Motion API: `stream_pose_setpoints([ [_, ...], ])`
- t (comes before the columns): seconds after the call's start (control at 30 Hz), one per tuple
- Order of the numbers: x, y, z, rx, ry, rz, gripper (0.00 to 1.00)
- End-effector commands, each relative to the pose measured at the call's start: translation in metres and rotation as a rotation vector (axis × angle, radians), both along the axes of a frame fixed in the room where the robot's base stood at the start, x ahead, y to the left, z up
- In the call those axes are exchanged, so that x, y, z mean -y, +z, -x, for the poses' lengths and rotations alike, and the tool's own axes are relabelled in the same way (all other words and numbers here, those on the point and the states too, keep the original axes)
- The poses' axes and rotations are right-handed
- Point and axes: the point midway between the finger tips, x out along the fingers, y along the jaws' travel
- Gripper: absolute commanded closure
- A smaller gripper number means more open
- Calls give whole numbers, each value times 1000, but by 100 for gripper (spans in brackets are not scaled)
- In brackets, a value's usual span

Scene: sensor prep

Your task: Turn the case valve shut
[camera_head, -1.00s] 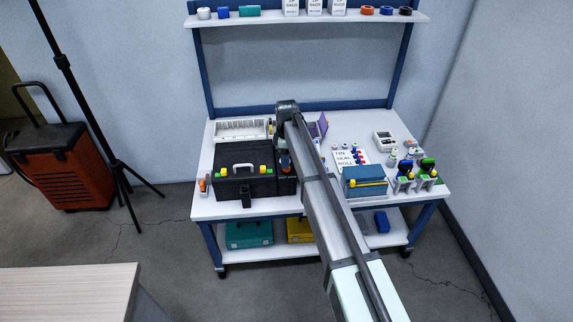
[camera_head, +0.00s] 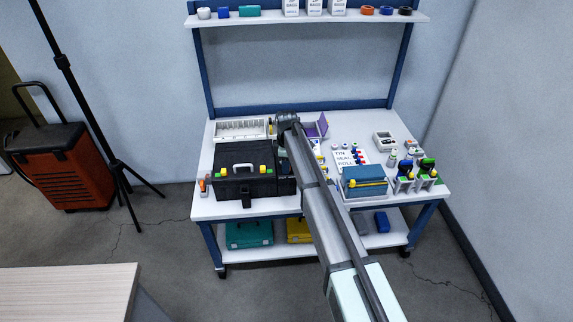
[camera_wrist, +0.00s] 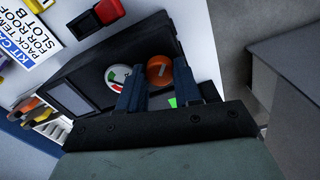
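The black case (camera_head: 232,188) with a pale handle and yellow and green fittings lies on the left of the workbench. My gripper is at its right end, mostly hidden by my arm in the head view. In the wrist view the dark case panel (camera_wrist: 92,72) carries a round gauge (camera_wrist: 117,78) with green and red areas and an orange round valve knob (camera_wrist: 159,70) with a pale mark. My gripper (camera_wrist: 157,78) is open, its two dark blue fingers on either side of the knob. Whether they touch the knob I cannot tell.
A red-and-black part (camera_wrist: 106,11) and a kit card (camera_wrist: 28,38) are near the case in the wrist view. On the bench (camera_head: 208,207) are a white tray (camera_head: 240,129), a purple box (camera_head: 319,127) and a blue box (camera_head: 362,181). Bottle holders stand at the right.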

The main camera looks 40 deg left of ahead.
Motion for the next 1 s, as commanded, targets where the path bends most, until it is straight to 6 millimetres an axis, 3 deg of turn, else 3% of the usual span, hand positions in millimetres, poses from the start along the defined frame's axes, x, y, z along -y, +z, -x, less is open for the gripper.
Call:
stream_pose_setpoints([
  [0.3, 0, 0, 0, 0, 0, 0, 97],
  [0.67, 0, 0, 0, 0, -66, 0, 97],
  [1.0, 0, 0, 0, 0, -326, 0, 97],
])
